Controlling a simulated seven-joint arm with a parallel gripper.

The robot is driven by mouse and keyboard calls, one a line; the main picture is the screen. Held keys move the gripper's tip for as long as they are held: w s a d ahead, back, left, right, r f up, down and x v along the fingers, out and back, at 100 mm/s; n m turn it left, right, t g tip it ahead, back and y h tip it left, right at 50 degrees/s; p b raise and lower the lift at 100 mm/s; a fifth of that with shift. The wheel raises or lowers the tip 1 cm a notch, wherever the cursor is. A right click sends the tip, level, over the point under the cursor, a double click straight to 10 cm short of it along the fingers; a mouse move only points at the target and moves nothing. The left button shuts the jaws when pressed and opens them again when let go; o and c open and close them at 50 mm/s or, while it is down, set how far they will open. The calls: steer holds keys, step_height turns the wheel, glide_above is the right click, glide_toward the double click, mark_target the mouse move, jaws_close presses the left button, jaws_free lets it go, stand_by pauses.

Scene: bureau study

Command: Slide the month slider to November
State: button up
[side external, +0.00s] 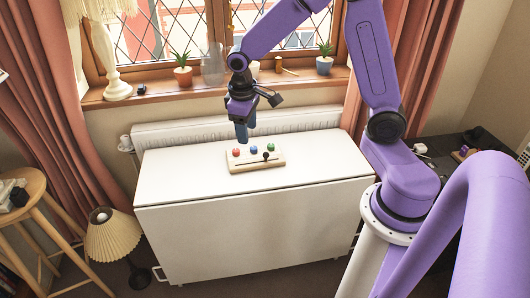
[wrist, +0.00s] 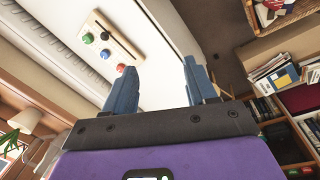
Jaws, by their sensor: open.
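The slider board (side external: 256,162) is a pale wooden block lying on the white cabinet top. It carries a red, a blue and a green button and a dark slot along its front. A black slider knob (side external: 265,156) stands on the slot right of its middle; it also shows in the wrist view (wrist: 104,36). No month marks are legible. My gripper (side external: 242,138) is near the board's left rear end, apart from the knob. In the wrist view my gripper (wrist: 164,68) has its two blue fingers spread with nothing between them.
The white cabinet top (side external: 190,185) is clear around the board. A radiator (side external: 180,132) runs behind it, below a windowsill (side external: 120,97) with potted plants. A lamp (side external: 110,235) and a wooden stool (side external: 30,215) stand to the left.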

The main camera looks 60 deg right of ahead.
steer(key=w+d+f+m, duration=0.3)
steer(key=w+d, duration=0.2)
steer(key=d, duration=0.2)
steer(key=m+g, duration=0.1)
steer(key=m, duration=0.1)
glide_toward(266, 156)
steer(key=shift+h, duration=0.3)
steer(key=f, duration=0.3)
steer(key=d+f, duration=0.1)
steer(key=f, duration=0.1)
steer(key=d+f, duration=0.1)
steer(key=f, duration=0.2)
steer(key=shift+w+d+f, duration=0.1)
steer(key=shift+w+f, duration=0.25)
